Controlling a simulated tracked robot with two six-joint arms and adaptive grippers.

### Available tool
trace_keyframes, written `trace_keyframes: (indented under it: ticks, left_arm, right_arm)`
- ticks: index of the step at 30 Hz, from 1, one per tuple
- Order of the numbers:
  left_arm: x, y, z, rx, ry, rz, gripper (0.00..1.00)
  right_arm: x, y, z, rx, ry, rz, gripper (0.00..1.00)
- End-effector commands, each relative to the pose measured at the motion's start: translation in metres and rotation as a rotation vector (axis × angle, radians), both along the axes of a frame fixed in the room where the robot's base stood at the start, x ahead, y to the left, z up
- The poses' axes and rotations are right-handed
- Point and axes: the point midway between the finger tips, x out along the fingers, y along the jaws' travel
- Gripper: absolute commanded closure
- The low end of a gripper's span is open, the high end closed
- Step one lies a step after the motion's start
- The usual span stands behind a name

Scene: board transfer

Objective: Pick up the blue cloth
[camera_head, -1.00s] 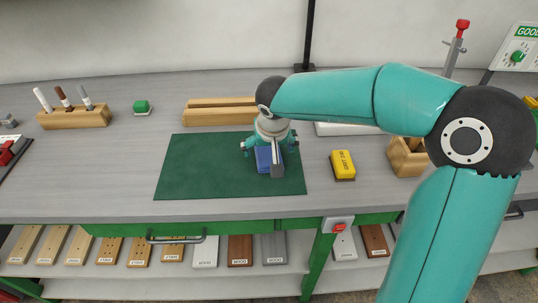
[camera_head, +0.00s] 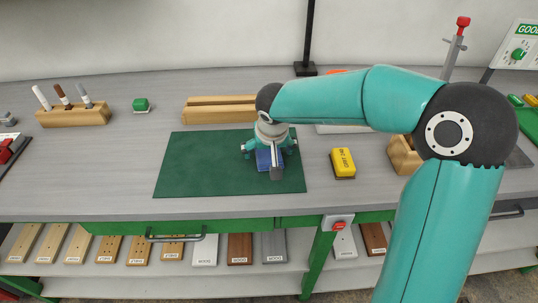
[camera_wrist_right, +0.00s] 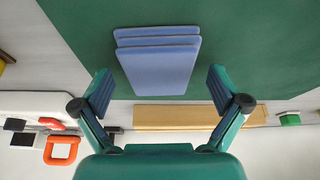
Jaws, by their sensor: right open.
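The blue cloth (camera_head: 264,160) lies on the green mat (camera_head: 200,170), mostly hidden under my right gripper in the head view. In the right wrist view the blue cloth (camera_wrist_right: 158,62) shows as a folded, layered stack. My right gripper (camera_head: 270,152) points down over the cloth. In the right wrist view the right gripper (camera_wrist_right: 160,88) is open, with one finger on each side of the cloth's near part and a gap to it on both sides. My left gripper is not in view.
A yellow block (camera_head: 343,162) stands right of the mat. A grooved wooden block (camera_head: 220,110) lies behind it. The mat's left part is clear.

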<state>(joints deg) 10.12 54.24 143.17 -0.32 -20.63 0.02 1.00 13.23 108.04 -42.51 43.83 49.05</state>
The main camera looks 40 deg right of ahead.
Motion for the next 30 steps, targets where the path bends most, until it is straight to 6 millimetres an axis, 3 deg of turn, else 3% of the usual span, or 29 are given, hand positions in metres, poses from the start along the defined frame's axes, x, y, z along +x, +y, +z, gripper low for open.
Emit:
trace_keyframes:
  ticks: [17, 28, 30]
  left_arm:
    - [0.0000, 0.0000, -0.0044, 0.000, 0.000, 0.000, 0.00]
    - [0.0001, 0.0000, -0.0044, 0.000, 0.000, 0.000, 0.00]
    - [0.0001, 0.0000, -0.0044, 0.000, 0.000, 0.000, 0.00]
  right_arm:
    - [0.0004, 0.0006, -0.0019, 0.000, -0.001, 0.001, 0.02]
    - [0.0005, 0.0008, -0.0021, 0.000, 0.000, 0.002, 0.60]
    - [0.0006, 0.0007, -0.0020, 0.000, -0.001, 0.002, 0.61]
